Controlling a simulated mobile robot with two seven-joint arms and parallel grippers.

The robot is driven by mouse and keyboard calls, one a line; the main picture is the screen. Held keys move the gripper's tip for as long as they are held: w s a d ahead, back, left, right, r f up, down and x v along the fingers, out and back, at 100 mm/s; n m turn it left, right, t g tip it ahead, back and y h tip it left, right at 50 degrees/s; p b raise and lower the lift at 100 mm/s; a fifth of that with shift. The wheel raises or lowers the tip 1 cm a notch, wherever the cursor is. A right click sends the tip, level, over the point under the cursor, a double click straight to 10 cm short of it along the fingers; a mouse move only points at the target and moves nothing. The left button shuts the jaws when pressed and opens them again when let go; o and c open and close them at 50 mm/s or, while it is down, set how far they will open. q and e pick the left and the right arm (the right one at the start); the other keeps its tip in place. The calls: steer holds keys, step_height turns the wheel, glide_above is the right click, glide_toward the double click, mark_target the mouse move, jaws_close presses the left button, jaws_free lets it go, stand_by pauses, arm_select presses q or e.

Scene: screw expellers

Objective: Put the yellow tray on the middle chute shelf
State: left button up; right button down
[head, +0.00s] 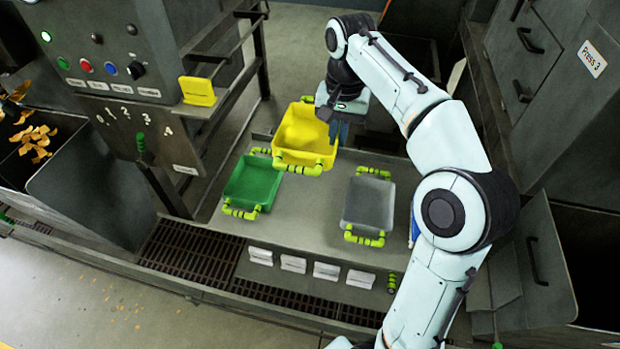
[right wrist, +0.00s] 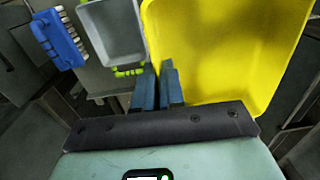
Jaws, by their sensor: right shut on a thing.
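The yellow tray (head: 305,138) is held up above the grey bench, between the green tray and the grey tray. My right gripper (head: 337,122) is shut on the yellow tray's right side. In the right wrist view the fingers (right wrist: 160,88) are close together at the edge of the yellow tray (right wrist: 228,48). A dark frame with shelf-like rails (head: 232,80) stands left of the tray, beside the control panel. I cannot tell which level is the middle chute shelf. My left gripper is not in view.
A green tray (head: 252,184) and a grey tray (head: 369,203) rest on the bench (head: 300,225). A blue object with white bristles (right wrist: 60,40) shows in the right wrist view. A yellow card (head: 198,91) sits by the frame. A cabinet (head: 545,60) stands at the right.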

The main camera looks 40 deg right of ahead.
steer(key=shift+w, duration=0.25)
steer(key=shift+f, duration=0.4)
step_height(320, 180, down, 9)
steer(key=s+b, duration=0.1)
steer(key=b, duration=0.2)
glide_above(330, 200)
step_height(330, 200, down, 5)
steer(key=shift+s+d+r, duration=0.1)
steer(key=shift+s, duration=0.05)
arm_select(q)
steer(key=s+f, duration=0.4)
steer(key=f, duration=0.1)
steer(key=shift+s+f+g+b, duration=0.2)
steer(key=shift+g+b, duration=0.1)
steer(key=shift+b, duration=0.15)
arm_select(e)
steer(key=shift+f, duration=2.6)
steer(key=shift+f, duration=0.15)
steer(key=c, duration=1.7)
jaws_free()
steer(key=shift+f, duration=0.1)
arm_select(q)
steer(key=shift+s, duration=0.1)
arm_select(e)
steer(key=o, duration=0.5)
steer(key=shift+c, duration=0.2)
